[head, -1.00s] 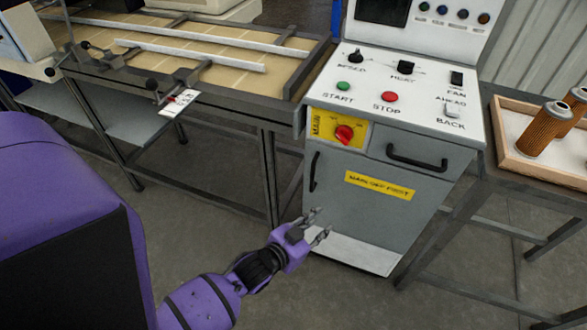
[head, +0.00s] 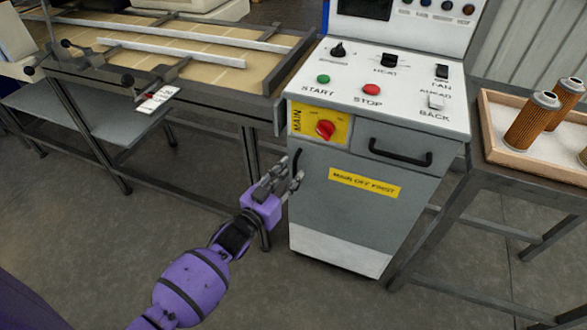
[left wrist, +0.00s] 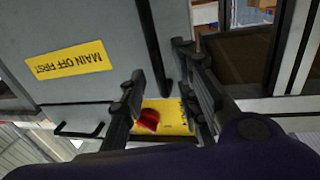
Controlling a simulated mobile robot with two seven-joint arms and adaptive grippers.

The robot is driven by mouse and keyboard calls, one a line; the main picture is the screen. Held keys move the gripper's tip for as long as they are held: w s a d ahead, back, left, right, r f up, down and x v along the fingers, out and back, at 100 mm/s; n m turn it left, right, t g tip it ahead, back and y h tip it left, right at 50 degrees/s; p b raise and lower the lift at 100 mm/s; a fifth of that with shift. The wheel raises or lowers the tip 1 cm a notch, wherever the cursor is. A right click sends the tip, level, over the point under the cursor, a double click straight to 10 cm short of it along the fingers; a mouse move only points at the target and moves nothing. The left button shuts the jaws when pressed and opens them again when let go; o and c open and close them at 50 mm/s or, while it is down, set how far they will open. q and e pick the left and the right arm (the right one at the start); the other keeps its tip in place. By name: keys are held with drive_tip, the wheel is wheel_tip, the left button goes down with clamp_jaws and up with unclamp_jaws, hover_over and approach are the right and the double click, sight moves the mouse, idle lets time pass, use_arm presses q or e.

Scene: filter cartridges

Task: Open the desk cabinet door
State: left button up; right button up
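The grey cabinet door (head: 350,220) is closed on the front of the desk cabinet and carries a yellow "MAIN OFF FIRST" label (head: 364,183). Its black upright handle (head: 297,160) is at the door's left edge, its lower part hidden by my left gripper (head: 281,181). That gripper is open at the handle. In the left wrist view, the handle (left wrist: 155,45) shows between the two spread fingers (left wrist: 166,88); I cannot tell whether they touch it. The red main switch (head: 325,129) sits on a yellow plate above the door. My right gripper is not in view.
A drawer with a black handle (head: 400,152) is right of the switch, under the control panel (head: 345,88). A framed workbench (head: 200,92) stands at left. A wooden tray (head: 495,147) with orange-brown filter cartridges (head: 531,121) stands on a table at right. The floor before the cabinet is clear.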

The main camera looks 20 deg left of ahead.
sight(294, 171)
use_arm(q)
drive_tip(key=shift+x, duration=1.55)
clamp_jaws()
